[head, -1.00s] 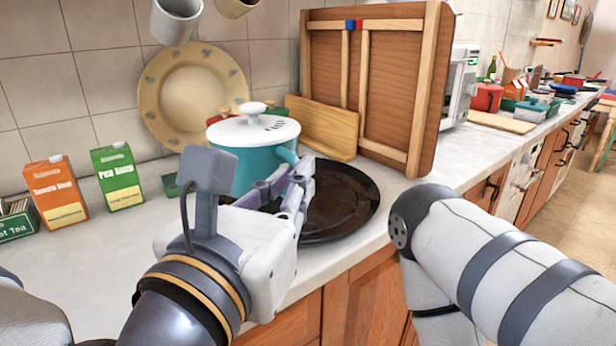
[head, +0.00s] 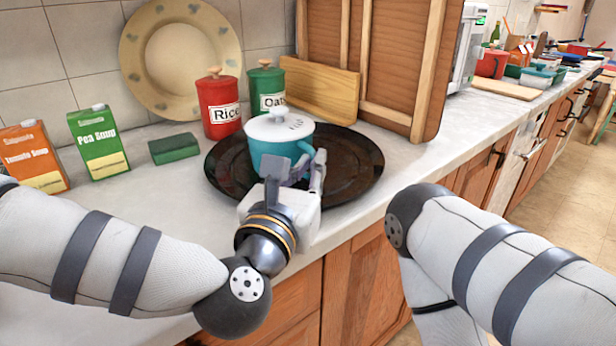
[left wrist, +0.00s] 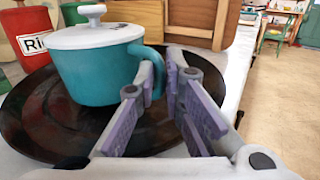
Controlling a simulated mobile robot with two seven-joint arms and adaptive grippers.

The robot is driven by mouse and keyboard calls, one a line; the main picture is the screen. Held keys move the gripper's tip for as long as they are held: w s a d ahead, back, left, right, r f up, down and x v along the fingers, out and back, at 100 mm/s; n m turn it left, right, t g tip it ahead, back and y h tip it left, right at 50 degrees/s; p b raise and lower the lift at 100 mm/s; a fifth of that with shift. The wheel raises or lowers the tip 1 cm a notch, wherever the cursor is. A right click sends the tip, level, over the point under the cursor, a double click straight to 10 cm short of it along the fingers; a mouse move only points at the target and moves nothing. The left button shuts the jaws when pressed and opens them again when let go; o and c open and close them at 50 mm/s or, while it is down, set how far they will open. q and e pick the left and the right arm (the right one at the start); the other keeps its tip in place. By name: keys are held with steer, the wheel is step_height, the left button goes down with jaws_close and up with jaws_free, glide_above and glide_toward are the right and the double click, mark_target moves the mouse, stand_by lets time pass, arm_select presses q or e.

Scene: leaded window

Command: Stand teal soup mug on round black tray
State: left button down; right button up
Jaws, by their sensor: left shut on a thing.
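The teal soup mug (head: 268,155) has a white lid with a knob and stands upright over the left-centre part of the round black tray (head: 352,172). My left gripper (head: 298,170) is on the mug's near right side, shut on its handle. In the left wrist view the mug (left wrist: 95,75) is upright above the tray (left wrist: 35,120), with the gripper fingers (left wrist: 163,80) at its handle. I cannot tell whether its base touches the tray. My right gripper is out of view; only my right arm shows.
A red rice canister (head: 219,108) and a green oats canister (head: 266,90) stand behind the tray. A green sponge (head: 174,148) and soup cartons (head: 100,143) are to the left. A wooden board (head: 318,92) leans behind. The tray's right side is free.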

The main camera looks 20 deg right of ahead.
arm_select(q)
steer(key=shift+f, duration=0.65)
steer(key=shift+f, duration=0.15)
steer(key=c, duration=1.7)
jaws_free()
steer(key=shift+s+a+r, duration=0.1)
steer(key=shift+s+r, duration=0.1)
steer(key=v, duration=1.1)
steer(key=shift+s+a, duration=0.2)
steer(key=shift+s, duration=0.05)
